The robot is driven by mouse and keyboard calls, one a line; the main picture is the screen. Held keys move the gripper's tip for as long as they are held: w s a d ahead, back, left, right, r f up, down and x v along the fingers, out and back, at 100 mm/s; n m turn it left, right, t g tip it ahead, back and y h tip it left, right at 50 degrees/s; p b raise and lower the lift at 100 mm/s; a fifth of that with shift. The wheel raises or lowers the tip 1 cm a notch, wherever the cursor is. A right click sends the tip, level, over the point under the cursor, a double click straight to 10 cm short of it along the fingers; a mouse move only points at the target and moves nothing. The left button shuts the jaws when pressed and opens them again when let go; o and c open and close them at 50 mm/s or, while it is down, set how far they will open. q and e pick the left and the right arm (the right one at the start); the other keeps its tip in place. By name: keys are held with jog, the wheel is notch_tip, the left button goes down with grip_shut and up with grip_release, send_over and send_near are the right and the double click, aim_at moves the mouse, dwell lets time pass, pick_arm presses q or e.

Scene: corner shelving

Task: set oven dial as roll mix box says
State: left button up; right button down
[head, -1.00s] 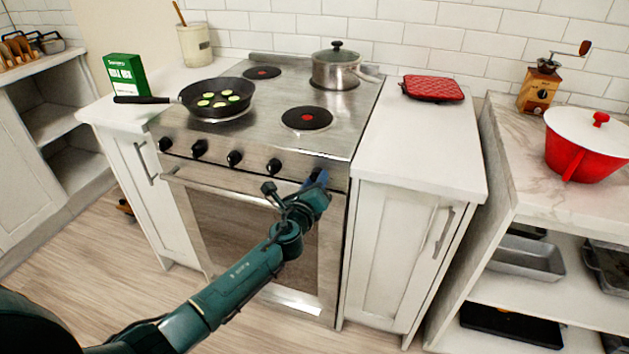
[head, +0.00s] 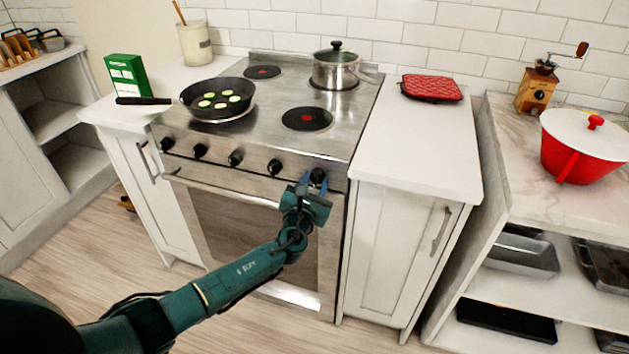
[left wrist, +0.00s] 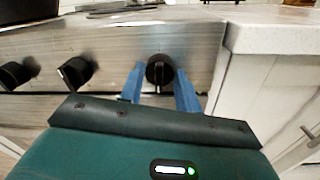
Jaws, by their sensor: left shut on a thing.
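The oven dial at the right end of the stove's front panel is a round black knob (head: 318,176). My left gripper (head: 313,183) is at this knob. In the left wrist view its blue fingers (left wrist: 160,84) stand on either side of the black knob (left wrist: 158,70) and are shut on it. The knob's ridge looks near upright there; its markings cannot be read. The green roll mix box (head: 127,74) stands upright on the counter left of the stove. Its lettering is too small to read. My right gripper is not in view.
Several other black knobs (head: 235,158) line the panel to the left. The oven door handle (head: 222,188) runs below them. A pan with green-edged slices (head: 220,96) and a lidded pot (head: 335,68) sit on the stove. A white cabinet (head: 400,225) stands close on the right.

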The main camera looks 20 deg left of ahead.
pick_arm(q)
jog(key=m, duration=0.2)
jog(key=shift+m+p, duration=0.3)
jog(key=shift+p, duration=0.05)
jog(key=shift+m, duration=0.9)
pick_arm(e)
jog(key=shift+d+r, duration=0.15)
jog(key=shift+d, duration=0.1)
pick_arm(q)
jog(key=shift+m+p, duration=0.3)
jog(key=shift+m, duration=0.1)
jog(key=o, duration=1)
jog(key=s, duration=0.4)
jog(key=s+p, duration=0.1)
jog(key=s, duration=0.8)
jog(key=shift+s+d+f, duration=0.1)
jog(key=shift+f, duration=0.15)
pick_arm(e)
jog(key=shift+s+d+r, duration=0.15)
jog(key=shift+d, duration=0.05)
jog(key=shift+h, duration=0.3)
